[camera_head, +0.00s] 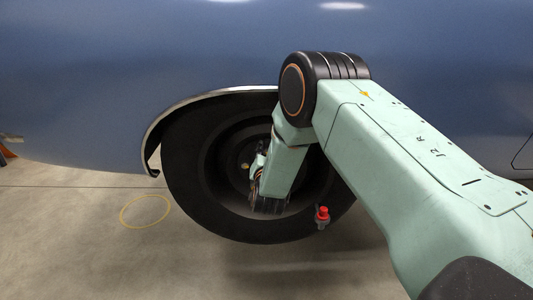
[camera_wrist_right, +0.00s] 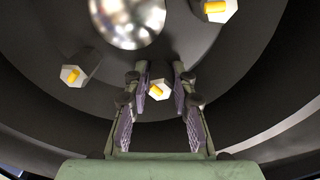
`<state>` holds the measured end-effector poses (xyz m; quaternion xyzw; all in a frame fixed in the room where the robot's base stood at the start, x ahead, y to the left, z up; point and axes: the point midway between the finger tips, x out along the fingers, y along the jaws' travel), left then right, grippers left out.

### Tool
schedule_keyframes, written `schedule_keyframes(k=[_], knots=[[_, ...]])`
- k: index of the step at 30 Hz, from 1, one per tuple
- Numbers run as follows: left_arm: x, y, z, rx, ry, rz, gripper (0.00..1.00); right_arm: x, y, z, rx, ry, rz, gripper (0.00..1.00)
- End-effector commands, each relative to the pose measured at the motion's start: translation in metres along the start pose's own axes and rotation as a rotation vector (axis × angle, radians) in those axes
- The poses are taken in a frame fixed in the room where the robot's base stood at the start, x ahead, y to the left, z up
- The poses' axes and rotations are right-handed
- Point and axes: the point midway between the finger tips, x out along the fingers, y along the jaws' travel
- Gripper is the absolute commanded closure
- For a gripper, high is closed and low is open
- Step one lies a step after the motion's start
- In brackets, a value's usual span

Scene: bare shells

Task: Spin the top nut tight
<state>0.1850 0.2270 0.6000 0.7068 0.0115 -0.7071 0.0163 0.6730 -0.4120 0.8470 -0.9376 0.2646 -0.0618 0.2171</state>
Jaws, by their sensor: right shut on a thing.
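A dark wheel (camera_head: 188,170) sits in the arch of a blue car, its hub partly hidden behind my right arm. In the right wrist view, a pale hex nut with a yellow stud end (camera_wrist_right: 159,90) lies between the fingers of my right gripper (camera_wrist_right: 161,80), which is shut on it. Two more such nuts show, one at the left (camera_wrist_right: 74,75) and one at the upper right (camera_wrist_right: 216,9), around a shiny hub cap (camera_wrist_right: 127,18). In the head view my right gripper (camera_head: 268,203) is at the wheel's middle, its fingertips hard to make out. My left gripper is out of view.
The blue car body (camera_head: 130,70) with its chrome arch trim (camera_head: 200,101) stands close above the wheel. A small red-topped object (camera_head: 322,214) shows by the tyre's lower right. A yellow ring (camera_head: 145,211) marks the floor at the left. The floor there is clear.

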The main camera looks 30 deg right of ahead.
Motion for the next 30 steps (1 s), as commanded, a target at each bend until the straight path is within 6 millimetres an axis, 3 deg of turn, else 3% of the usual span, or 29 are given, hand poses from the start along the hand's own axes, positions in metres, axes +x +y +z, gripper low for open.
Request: schedule_keyframes(k=[12, 30], knots=[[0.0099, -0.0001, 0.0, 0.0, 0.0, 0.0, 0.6, -0.0016, 0.0018, 0.0042, 0.264, -0.009, 0.004, 1.0], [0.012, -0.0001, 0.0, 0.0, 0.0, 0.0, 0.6, -0.002, 0.0017, 0.0042, 0.344, -0.011, 0.005, 1.0]])
